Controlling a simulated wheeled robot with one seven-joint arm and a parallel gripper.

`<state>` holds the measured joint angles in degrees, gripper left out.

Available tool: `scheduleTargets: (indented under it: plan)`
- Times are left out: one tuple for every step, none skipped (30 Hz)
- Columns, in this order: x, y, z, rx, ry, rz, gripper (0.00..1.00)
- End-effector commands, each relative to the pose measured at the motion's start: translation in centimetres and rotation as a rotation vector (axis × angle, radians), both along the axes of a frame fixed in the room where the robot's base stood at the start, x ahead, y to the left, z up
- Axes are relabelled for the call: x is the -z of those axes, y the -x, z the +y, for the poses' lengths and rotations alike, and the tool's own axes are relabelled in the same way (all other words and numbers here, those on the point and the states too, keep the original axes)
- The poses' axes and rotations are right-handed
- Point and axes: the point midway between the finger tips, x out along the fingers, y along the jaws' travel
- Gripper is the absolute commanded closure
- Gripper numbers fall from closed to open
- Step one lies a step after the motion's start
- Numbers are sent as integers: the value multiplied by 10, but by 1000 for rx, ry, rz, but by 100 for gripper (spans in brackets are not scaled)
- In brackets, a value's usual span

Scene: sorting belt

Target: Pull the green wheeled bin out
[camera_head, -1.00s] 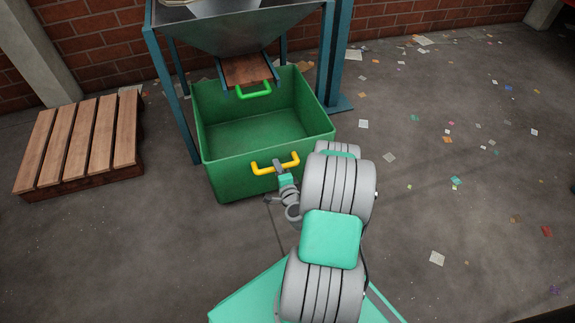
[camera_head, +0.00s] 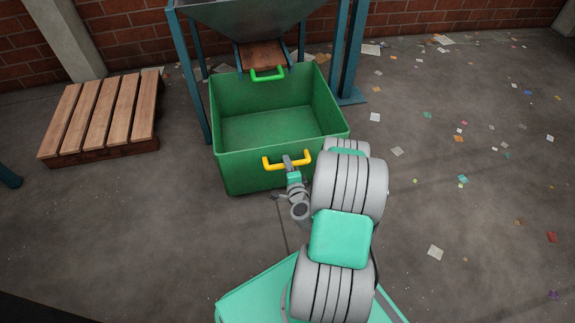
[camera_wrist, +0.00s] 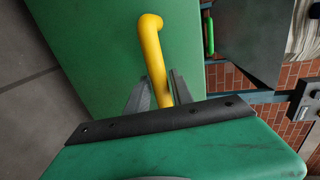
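The green wheeled bin (camera_head: 283,170) stands upright on the floor in front of the hopper, open at the top and seemingly empty. Its wheels are not visible. A yellow handle (camera_head: 272,164) is on its front wall, facing me. My gripper (camera_head: 288,161) is at the middle of this handle. In the wrist view, the two grey fingers (camera_wrist: 160,86) lie on either side of the yellow bar (camera_wrist: 151,40) and appear closed on it. The green bin wall (camera_wrist: 95,45) fills the area behind.
The hopper (camera_head: 262,18) stands on blue legs (camera_head: 186,75) around the back of the bin; its chute carries a green handle (camera_head: 267,76). A wooden pallet (camera_head: 104,112) lies to the left. Paper scraps litter the right floor. The floor nearer me is open.

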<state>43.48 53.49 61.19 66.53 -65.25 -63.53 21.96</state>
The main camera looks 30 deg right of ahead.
Motion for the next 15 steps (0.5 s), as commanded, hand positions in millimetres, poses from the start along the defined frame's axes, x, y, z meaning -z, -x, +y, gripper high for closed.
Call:
scheduleTargets:
  plan:
    - [0, 0, -1, 2, 1, -1, 67]
    - [0, 0, -2, 3, 1, -1, 65]
    - [0, 0, -2, 4, 1, -1, 61]
    - [0, 1, -2, 5, 1, -1, 59]
    - [-1, 1, -3, 5, 2, -2, 59]
    - [-1, 1, -3, 6, 2, -1, 59]
    - [-1, 1, -3, 6, 2, -1, 59]
    - [-1, 1, -3, 6, 3, -1, 59]
    - [-1, 0, -3, 6, 3, -1, 59]
    - [-1, 0, -3, 5, 3, -1, 59]
    - [-1, 1, -3, 5, 3, -1, 59]
    - [-1, 2, -2, 6, 3, -1, 59]
    - [-2, 4, -2, 6, 2, 0, 59]
    - [-2, 6, -1, 6, 1, 0, 59]
    - [-4, 11, 1, 6, 1, 1, 59]
